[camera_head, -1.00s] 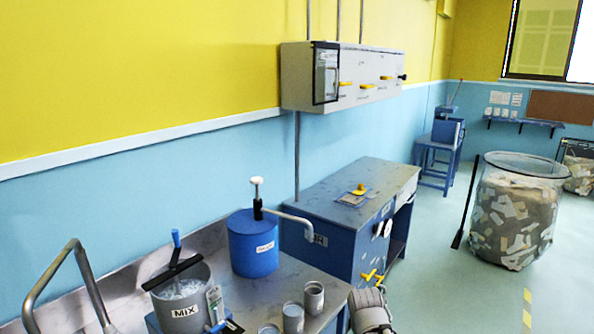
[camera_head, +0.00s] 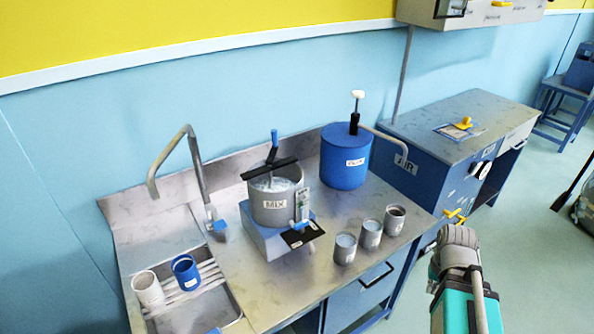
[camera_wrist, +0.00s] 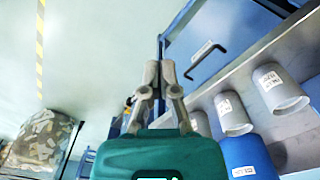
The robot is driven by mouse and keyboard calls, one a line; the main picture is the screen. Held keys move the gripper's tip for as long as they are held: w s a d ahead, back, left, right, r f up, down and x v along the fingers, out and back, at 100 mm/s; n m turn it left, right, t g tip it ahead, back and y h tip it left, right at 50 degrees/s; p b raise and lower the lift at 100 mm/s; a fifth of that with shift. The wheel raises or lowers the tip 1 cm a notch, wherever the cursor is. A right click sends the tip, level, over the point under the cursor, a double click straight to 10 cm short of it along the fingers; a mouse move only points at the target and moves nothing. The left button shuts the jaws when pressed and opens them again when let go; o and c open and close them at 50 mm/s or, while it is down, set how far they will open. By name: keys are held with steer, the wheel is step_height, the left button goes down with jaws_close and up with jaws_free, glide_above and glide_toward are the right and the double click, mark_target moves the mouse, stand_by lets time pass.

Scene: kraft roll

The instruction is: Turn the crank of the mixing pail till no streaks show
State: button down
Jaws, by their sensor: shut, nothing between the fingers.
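The mixing pail (camera_head: 270,208) is a grey pot labelled MIX, standing on a blue base on the steel counter. A black bar crosses its top, and a crank with a blue handle (camera_head: 274,139) rises upright from it. Pale, whitish content (camera_head: 272,184) shows inside; I cannot make out streaks at this size. My arm is at the lower right of the head view, in front of the counter and well apart from the pail. In the wrist view my gripper (camera_wrist: 162,68) is shut and empty, its fingertips together. The pail is not seen in the wrist view.
Three grey cups (camera_head: 370,234) stand right of the pail. Behind them is a blue pump drum (camera_head: 345,162) with a spout. A sink (camera_head: 225,312) with a tall tap and two cups lies left. A blue cabinet (camera_head: 465,115) stands right; floor is open at far right.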

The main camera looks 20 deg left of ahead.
stand_by(0.3)
steer(key=w+a+r+t+y, duration=0.2)
steer(key=w+a+r+y, duration=0.3)
steer(key=a, duration=0.6)
steer(key=w+a+r+t+y, duration=0.1)
steer(key=w+a+t+y, duration=0.2)
steer(key=w+a, duration=0.6)
steer(key=w+a+r+m+t+y, duration=0.2)
steer(key=a+r, duration=0.4)
steer(key=a, duration=0.4)
steer(key=w+a+r+m+t+y, duration=0.2)
steer(key=w+a+r+m+t, duration=0.2)
steer(key=a, duration=0.7)
steer(key=shift+r+m+t+y, duration=0.4)
steer(key=shift+r+m+t, duration=0.5)
steer(key=shift+r+m, duration=0.55)
steer(key=shift+w+f, duration=0.1)
steer(key=shift+w, duration=0.1)
